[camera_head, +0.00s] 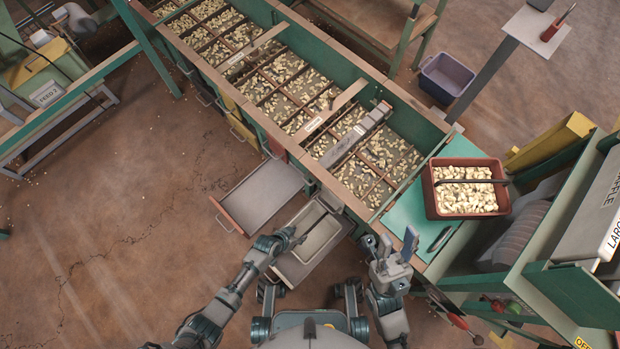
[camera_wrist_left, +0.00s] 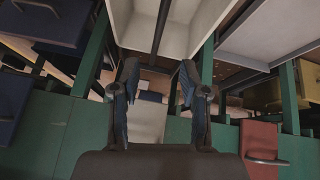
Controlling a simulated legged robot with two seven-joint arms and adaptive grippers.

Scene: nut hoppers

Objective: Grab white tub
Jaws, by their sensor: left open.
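In the left wrist view the tub (camera_wrist_left: 163,28) fills the top middle, just beyond the fingertips. My left gripper (camera_head: 291,239) is at the tub's left side, its fingers partly hard to make out from above. In the left wrist view my left gripper (camera_wrist_left: 159,80) is open, with nothing between its fingers. My right gripper (camera_head: 398,244) is right of the tub, fingers apart and empty, near the bench's front edge.
A long green bench (camera_head: 283,128) holds divided compartments of nuts. An empty grey drawer (camera_head: 262,192) stands open left of the tub. A red crate (camera_head: 431,195) of nuts sits on the green ledge at right. Open floor (camera_head: 120,220) lies to the left.

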